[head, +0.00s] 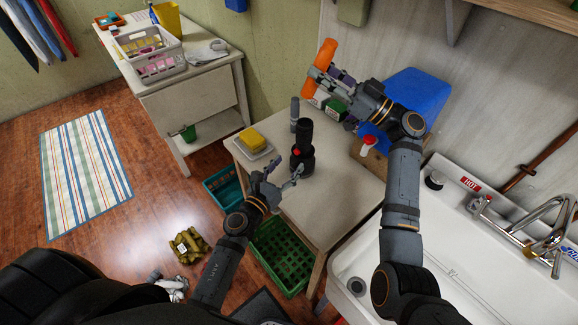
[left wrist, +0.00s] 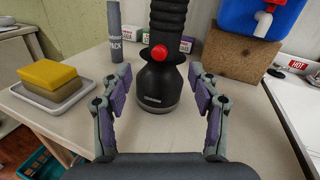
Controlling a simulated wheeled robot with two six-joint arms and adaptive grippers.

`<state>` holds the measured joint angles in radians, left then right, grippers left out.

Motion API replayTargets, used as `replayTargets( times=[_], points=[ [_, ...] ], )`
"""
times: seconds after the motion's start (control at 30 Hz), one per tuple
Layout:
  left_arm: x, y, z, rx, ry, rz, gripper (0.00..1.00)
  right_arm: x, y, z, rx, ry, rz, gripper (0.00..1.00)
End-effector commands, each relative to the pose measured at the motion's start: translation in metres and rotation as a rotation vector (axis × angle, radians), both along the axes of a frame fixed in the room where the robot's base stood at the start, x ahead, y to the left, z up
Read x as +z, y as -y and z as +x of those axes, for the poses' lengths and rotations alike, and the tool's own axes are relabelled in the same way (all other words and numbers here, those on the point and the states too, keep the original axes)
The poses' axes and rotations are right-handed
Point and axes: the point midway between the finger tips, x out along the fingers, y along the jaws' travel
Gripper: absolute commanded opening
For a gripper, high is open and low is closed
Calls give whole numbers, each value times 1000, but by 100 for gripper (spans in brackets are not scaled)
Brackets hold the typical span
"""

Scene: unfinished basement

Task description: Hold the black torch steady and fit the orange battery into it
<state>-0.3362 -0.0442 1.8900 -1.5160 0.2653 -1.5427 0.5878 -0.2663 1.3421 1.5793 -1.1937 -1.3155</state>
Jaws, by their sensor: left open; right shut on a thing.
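The black torch (head: 303,140) stands upright on the small table, with a red button on its side. In the left wrist view the torch (left wrist: 163,85) stands straight ahead, its wide base just beyond the fingertips. My left gripper (head: 275,174) is open and empty in front of it; its two purple-padded fingers also show in the left wrist view (left wrist: 160,88). My right gripper (head: 328,78) is shut on the orange battery (head: 326,54), holding it tilted in the air above the back of the table. The torch's top opening is hard to make out.
A grey cylinder (head: 294,113) stands behind the torch. A tray with a yellow sponge (head: 251,138) is to the left. Small boxes (head: 337,108), a brown block (head: 367,157) and a blue water container (head: 413,92) fill the back right. The table's front (head: 340,195) is clear.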

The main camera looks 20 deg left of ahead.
Motion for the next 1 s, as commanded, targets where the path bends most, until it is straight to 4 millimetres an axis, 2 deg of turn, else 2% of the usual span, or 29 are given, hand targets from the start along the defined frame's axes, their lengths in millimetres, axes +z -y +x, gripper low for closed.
replayTargets(
  times=[0.13,0.37,0.47,0.8,1.0],
  points=[
    [5,7,0,13,21,107,61,1,0,0,0,0,1,0],
    [5,9,4,15,24,128,61,1,0,0,0,0,1,0],
    [5,11,17,15,25,126,61,1,0,0,0,0,1,0],
    [5,28,87,14,25,124,61,1,0,0,0,0,1,0],
    [4,34,112,14,23,124,61,1,0,0,0,1,1,0]
  ],
)
